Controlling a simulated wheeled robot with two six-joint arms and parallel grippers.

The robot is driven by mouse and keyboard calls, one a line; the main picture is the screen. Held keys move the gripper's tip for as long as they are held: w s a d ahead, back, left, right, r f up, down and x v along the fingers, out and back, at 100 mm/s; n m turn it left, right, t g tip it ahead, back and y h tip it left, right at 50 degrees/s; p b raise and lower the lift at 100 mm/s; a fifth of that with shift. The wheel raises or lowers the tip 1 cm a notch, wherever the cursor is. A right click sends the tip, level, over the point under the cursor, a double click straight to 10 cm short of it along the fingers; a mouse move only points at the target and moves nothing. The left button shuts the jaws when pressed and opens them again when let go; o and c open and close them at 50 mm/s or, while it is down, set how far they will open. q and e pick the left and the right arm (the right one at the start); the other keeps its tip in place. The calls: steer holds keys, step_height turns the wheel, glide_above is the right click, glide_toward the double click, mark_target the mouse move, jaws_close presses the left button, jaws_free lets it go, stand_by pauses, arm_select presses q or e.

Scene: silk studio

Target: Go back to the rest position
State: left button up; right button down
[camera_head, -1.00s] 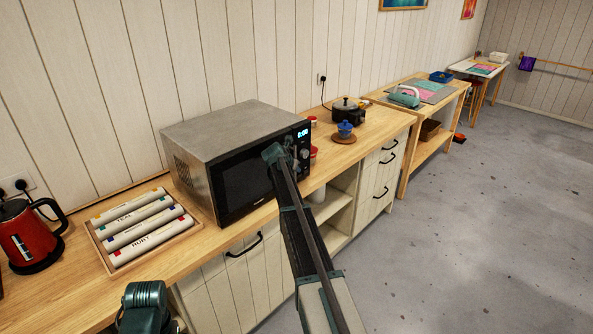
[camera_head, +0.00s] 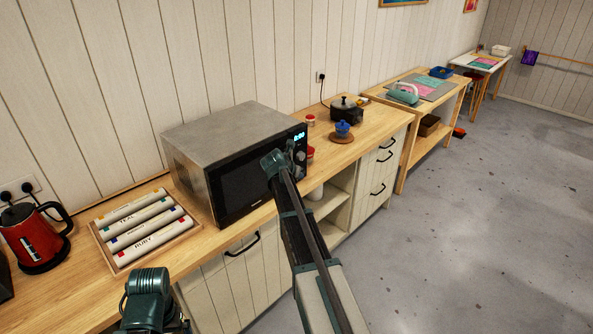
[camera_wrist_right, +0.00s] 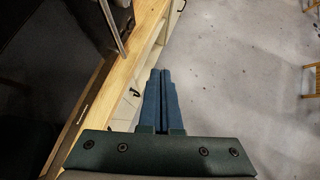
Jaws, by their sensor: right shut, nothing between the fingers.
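My right arm reaches forward in the head view, with its wrist end (camera_head: 278,160) in front of the right side of the microwave (camera_head: 232,150). In the right wrist view my right gripper (camera_wrist_right: 160,74) is shut, its blue fingers together with nothing between them. The fingers show over the floor just off the counter's front edge. Part of my left arm shows at the bottom left of the head view; its gripper is out of the frame.
The grey floor (camera_head: 450,230) to the right is clear.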

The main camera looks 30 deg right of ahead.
steer(key=shift+a, duration=0.15)
steer(key=s+a+f+m+g+y+b, duration=0.1)
steer(key=s+a+f+m, duration=0.3)
steer(key=a, duration=0.5)
steer(key=s+a+f+m+y+b, duration=0.1)
steer(key=s+a+f+m+y, duration=0.15)
steer(key=s+a, duration=0.45)
steer(key=s+a+f+m+g+y+b, duration=0.1)
steer(key=s+a+f+m+b, duration=0.3)
steer(key=a, duration=0.7)
steer(key=s+a+f+m+g+y, duration=0.2)
steer(key=s+a+m, duration=0.8)
steer(key=s+a, duration=0.6)
steer(key=shift+s+g, duration=0.7)
steer(key=shift+s, duration=0.5)
